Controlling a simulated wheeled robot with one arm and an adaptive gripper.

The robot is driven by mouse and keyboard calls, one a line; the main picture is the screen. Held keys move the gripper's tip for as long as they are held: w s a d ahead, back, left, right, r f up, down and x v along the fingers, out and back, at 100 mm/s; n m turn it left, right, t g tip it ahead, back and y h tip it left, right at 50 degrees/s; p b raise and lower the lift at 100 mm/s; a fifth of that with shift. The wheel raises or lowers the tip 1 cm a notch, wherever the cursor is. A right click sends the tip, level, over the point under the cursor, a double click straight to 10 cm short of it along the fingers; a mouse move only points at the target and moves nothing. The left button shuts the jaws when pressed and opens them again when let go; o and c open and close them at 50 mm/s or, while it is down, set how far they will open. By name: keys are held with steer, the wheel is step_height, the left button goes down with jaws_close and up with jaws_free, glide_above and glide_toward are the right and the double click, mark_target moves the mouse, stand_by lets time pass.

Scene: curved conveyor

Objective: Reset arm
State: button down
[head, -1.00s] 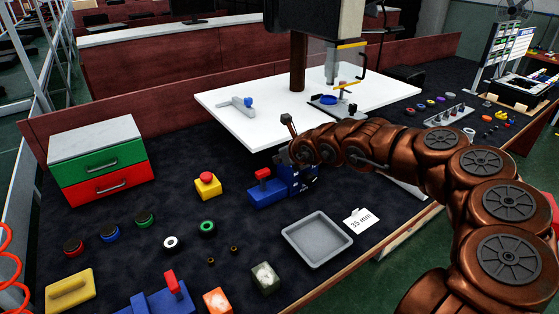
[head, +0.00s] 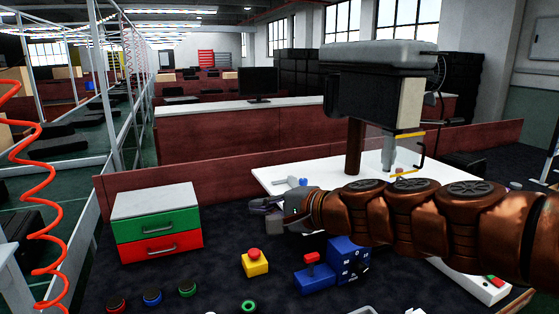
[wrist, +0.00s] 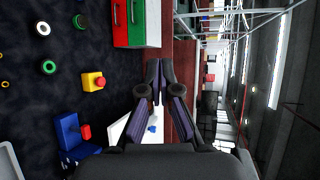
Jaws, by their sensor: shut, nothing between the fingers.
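My gripper (head: 256,204) is shut and empty. It is raised above the dark work surface (head: 215,275), at the end of my copper-coloured arm, which reaches in from the right. In the head view it points left, in front of the white board (head: 268,178). In the wrist view its two dark fingers (wrist: 160,68) meet at the tips, with nothing between them.
A green and red drawer box (head: 158,232) stands at left. A yellow block with a red button (head: 255,262) and blue blocks (head: 347,262) lie below my arm. A press machine (head: 375,90) stands behind it. A red coiled hose (head: 45,195) hangs at far left.

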steer(key=s+d+f+n+g+h, duration=0.2)
steer(key=s+f+n+g, duration=0.15)
steer(key=s+f, duration=0.4)
steer(key=s+d+f+n+g+h, duration=0.2)
steer(key=s+f+n, duration=0.2)
steer(key=s+f, duration=0.3)
steer(key=s+d+f+g+h, duration=0.2)
steer(key=s+d+f+h, duration=0.1)
steer(key=s+d, duration=0.5)
steer(key=s+d+f+n+g+h, duration=0.1)
steer(key=s+d+f+g+h, duration=0.2)
steer(key=s+d, duration=0.6)
steer(key=shift+s+d+f+h+p, duration=0.2)
steer(key=shift+d+f+h+p, duration=0.1)
steer(key=shift+f+h, duration=0.45)
